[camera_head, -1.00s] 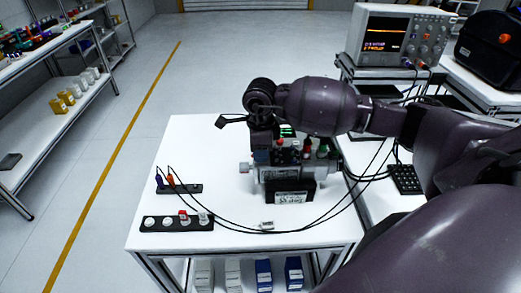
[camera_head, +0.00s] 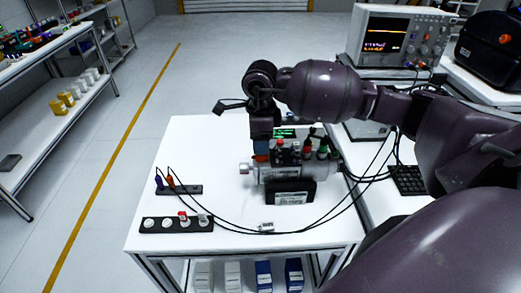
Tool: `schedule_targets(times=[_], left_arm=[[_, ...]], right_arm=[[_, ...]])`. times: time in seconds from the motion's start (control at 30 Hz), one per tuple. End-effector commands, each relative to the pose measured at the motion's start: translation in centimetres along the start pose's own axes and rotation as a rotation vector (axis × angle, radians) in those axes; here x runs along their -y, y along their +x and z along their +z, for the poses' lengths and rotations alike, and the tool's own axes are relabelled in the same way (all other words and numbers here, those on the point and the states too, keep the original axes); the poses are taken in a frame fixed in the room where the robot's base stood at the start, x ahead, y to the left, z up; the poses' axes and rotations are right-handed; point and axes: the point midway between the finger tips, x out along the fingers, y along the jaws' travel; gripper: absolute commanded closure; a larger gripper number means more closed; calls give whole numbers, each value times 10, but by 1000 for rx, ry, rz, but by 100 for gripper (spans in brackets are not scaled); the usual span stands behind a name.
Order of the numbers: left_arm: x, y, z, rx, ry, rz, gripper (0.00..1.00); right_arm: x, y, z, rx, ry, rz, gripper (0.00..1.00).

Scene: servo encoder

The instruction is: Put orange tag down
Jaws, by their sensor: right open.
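My right gripper (camera_head: 262,140) points down just behind the left end of the servo device (camera_head: 285,173), a silver cylinder on a black stand. The gripper is open; its fingertips are partly hidden by the device's top, so I cannot tell whether they touch anything. I cannot tell whether this orange piece is the orange tag. No other clear orange tag shows. My left gripper is out of view.
A black strip (camera_head: 150,227) with several white round pieces, one with red, lies at the white table's front left. Black cables with a small white label (camera_head: 267,227) cross the front. An oscilloscope (camera_head: 400,38) stands back right. The table's back left is clear.

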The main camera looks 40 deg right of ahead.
Motion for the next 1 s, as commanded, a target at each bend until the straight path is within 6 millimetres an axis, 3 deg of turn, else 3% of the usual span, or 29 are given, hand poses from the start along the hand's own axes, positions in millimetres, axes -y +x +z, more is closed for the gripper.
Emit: schedule_targets(times=[0.2,0.4,0.6,1.0], left_arm=[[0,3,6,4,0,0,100],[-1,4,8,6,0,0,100],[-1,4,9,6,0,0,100],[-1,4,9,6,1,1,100]], right_arm=[[0,-43,0,0,-1,-3,48],[0,-70,0,0,0,-1,48],[0,-79,0,-1,-1,1,48],[0,-80,0,-1,0,1,48]])
